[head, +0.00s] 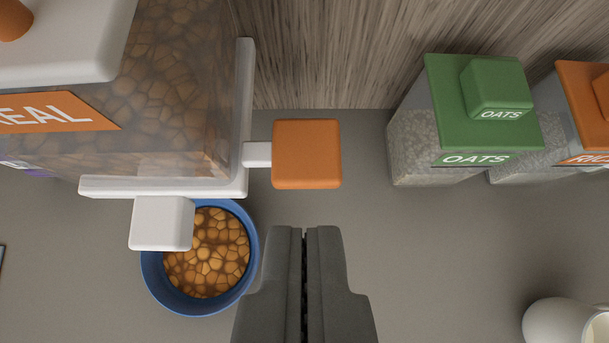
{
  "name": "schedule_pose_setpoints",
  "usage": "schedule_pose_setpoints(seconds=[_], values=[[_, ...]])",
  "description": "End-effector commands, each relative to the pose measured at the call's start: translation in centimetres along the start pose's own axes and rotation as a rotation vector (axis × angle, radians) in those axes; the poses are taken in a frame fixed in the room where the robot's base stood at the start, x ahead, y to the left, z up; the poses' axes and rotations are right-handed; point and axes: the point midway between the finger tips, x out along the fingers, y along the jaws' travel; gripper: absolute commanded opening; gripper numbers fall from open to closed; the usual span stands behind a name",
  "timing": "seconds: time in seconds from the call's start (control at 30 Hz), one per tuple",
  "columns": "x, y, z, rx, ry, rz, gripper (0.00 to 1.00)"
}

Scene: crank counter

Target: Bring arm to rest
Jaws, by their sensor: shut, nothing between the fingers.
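My gripper (304,232) is shut and empty, pointing up from the bottom middle of the head view. Its fingertips are apart from the orange crank knob (307,154), which shows just above them in the picture. The knob joins the cereal dispenser (180,80) by a short white shaft. A white spout (161,222) on the dispenser partly covers a blue bowl (252,262). The bowl holds brown cereal pieces (208,255) and lies left of my gripper.
An oats container with a green lid (440,100) stands at the upper right, beside a rice container with an orange lid (575,90). A white rounded vessel (555,322) is at the lower right edge. The grey counter (440,250) is clear between gripper and vessel.

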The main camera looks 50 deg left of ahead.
Motion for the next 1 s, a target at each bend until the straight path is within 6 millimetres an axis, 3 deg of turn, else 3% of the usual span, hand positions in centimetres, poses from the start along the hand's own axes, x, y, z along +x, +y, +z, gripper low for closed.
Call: schedule_pose_setpoints(seconds=[0.27, 0.67, 1.0], values=[[-4.1, -1.1, 3.8, 0.100, 0.042, 0.176, 0.00], [-11.1, -3.8, 11.8, 0.264, 0.204, 0.496, 0.00], [-15.9, -7.5, 18.8, 0.345, 0.415, 0.704, 0.00]])
